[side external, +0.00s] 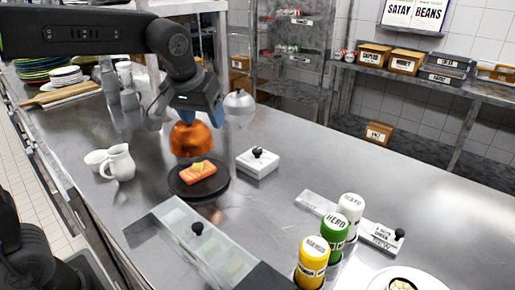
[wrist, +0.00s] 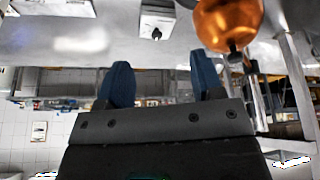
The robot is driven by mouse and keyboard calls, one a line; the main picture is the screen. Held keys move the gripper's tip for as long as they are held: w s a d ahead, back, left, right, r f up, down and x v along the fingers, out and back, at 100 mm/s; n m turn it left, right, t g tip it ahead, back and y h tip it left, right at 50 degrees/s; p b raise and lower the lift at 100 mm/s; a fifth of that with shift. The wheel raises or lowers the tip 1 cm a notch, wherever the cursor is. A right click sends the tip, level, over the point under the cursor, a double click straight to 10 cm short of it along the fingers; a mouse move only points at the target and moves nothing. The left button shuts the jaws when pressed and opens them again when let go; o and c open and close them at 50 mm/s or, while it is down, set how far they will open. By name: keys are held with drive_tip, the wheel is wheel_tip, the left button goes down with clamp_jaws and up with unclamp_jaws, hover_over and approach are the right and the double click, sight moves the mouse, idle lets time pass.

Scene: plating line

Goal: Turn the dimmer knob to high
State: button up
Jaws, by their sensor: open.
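A small white box with a black knob (side external: 258,154) on top stands on the steel counter, right of the dark plate; I take it for the dimmer. A white box with a black knob (wrist: 156,33) also shows at the top of the wrist view, beyond my fingertips. I cannot read any marking or the knob's setting. My gripper (side external: 187,113) is open and empty, above the counter and up and left of the box. In the wrist view its two blue fingers (wrist: 160,80) are apart with nothing between them, and clear of the knob.
A copper dome (side external: 190,139) is close below my gripper, above a dark plate (side external: 188,190) with salmon. A silver dome (side external: 238,105) stands behind. A clear-lidded container (side external: 165,212), bottles (side external: 312,262) and a white jug (side external: 119,163) stand around. Counter right of the box is clear.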

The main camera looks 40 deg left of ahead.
drive_tip(key=w+f+n+y, duration=0.1)
drive_tip(key=w+f+n, duration=0.2)
drive_tip(key=w, duration=0.8)
drive_tip(key=n+g, duration=0.1)
drive_tip(key=n, duration=0.1)
approach(257, 150)
drive_tip(key=shift+y, duration=0.4)
drive_tip(key=x, duration=0.9)
drive_tip(key=shift+w+d, duration=0.1)
drive_tip(key=shift+d, duration=0.25)
drive_tip(key=shift+c, duration=0.2)
drive_tip(key=c, duration=0.9)
drive_tip(key=shift+m, duration=0.3)
